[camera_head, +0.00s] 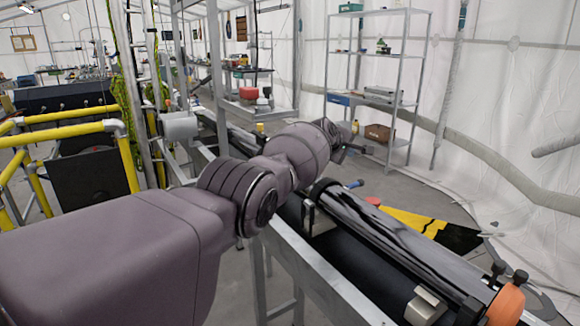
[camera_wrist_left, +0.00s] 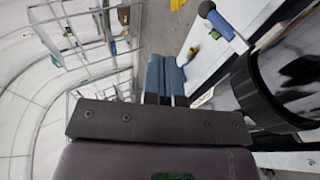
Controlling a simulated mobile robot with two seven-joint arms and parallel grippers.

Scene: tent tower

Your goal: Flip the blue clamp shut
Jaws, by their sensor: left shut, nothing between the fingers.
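The blue clamp shows as a small blue lever (camera_head: 355,184) beside the black band around the long dark glossy tube. In the left wrist view the blue lever (camera_wrist_left: 221,25) sticks up at a slant from the silver edge, just beyond the black band (camera_wrist_left: 262,95). My left gripper (camera_head: 362,150) reaches over the tube's far end in the head view, small and partly hidden by my wrist. In the left wrist view its blue-grey fingers (camera_wrist_left: 165,65) are together and empty, to the left of the lever and apart from it. My right gripper is not in view.
The tube (camera_head: 400,235) lies along a dark bench with a metal rail (camera_head: 325,270). An orange part (camera_head: 506,304) is at its near end. A yellow and black floor marking (camera_head: 425,225) lies beyond. Metal shelves (camera_head: 407,85) stand behind, and yellow railings (camera_head: 60,118) at left.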

